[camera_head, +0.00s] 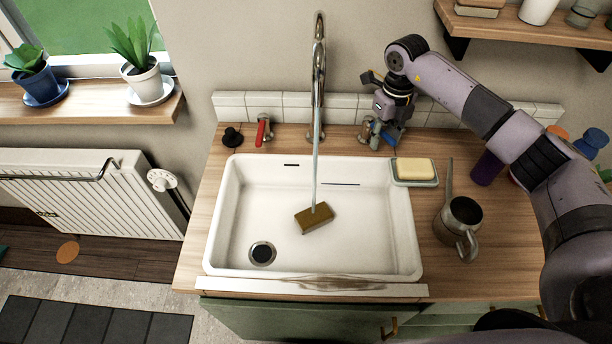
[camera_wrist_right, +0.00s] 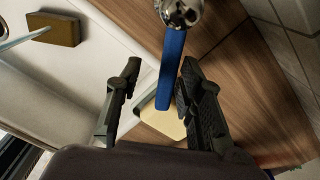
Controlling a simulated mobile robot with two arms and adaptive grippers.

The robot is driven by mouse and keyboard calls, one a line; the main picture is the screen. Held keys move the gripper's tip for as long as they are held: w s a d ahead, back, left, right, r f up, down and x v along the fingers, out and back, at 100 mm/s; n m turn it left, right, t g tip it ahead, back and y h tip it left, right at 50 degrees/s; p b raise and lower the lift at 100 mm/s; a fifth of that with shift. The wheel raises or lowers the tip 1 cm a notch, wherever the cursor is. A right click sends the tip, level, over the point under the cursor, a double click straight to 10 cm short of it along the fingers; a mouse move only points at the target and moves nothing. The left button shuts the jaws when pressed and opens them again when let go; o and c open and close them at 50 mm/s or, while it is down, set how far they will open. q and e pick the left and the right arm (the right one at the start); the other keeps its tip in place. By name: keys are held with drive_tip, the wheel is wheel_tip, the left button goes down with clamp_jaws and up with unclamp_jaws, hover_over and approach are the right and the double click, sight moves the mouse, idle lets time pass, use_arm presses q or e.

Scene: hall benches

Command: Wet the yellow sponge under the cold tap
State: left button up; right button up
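A dark yellow-brown sponge (camera_head: 314,218) lies flat in the white sink (camera_head: 355,235). A thin stream of water runs from the tall chrome spout (camera_head: 318,60) and meets the sponge near its upper edge. The sponge also shows in the wrist view (camera_wrist_right: 55,30). The blue cold tap lever (camera_wrist_right: 173,65) stands between the fingers of my right gripper (camera_wrist_right: 160,75), closer to the right finger, with a clear gap to the left one. In the head view my right gripper (camera_head: 384,134) is behind the sink's right back corner. My left gripper is not in view.
A pale yellow bar (camera_head: 415,168) sits on a dish (camera_head: 415,183) right of the sink. A metal jug (camera_head: 461,222) and a purple cup (camera_head: 487,168) stand further right. The red tap lever (camera_head: 263,132) is left of the spout. A shelf (camera_head: 530,24) hangs upper right.

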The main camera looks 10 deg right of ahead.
idle(0.5)
drive_tip(key=shift+a+r+m+p, duration=0.1)
drive_tip(key=shift+a+m+p, duration=0.35)
drive_tip(key=shift+m, duration=0.25)
drive_tip(key=shift+s+a+m+p, duration=0.1)
drive_tip(key=shift+a+m+p, duration=0.45)
drive_tip(key=shift+m, duration=0.55)
drive_tip(key=shift+a+m, duration=0.3)
drive_tip(key=shift+m, duration=0.2)
drive_tip(key=m, duration=0.1)
drive_tip(key=a+m+p, duration=0.1)
drive_tip(key=shift+w+a+m, duration=0.25)
drive_tip(key=shift+a+m, duration=0.05)
drive_tip(key=shift+m, duration=0.1)
drive_tip(key=shift+d+f+n+b, duration=0.2)
drive_tip(key=shift+d+n+b, duration=0.15)
drive_tip(key=shift+n, duration=0.15)
drive_tip(key=shift+s+d+n, duration=0.15)
drive_tip(key=shift+d+n, duration=0.1)
drive_tip(key=shift+n, duration=0.15)
